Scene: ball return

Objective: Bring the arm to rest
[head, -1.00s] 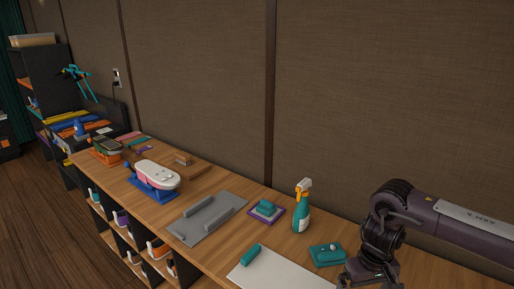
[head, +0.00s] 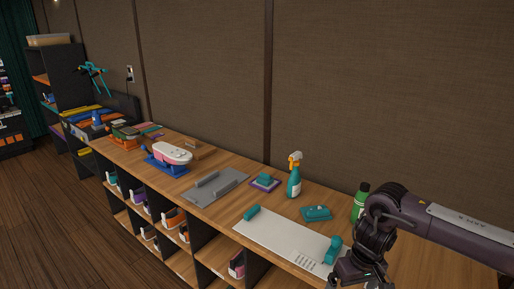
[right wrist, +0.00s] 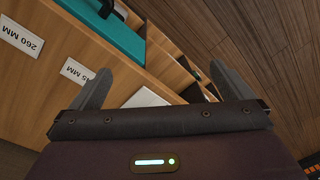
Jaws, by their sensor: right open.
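My right arm (head: 440,218) comes in from the right in the head view, over the right end of the wooden counter (head: 215,215). My right gripper (right wrist: 155,90) shows in the right wrist view with its two dark fingers spread and nothing between them. In the head view the gripper is at the bottom edge, partly cut off, near a teal roller (head: 333,250) on a white sheet (head: 285,236). My left gripper is not in view.
A green bottle (head: 360,203) stands close behind my right arm. Shoes fill shelves under the counter. The floor (head: 60,215) at left is clear.

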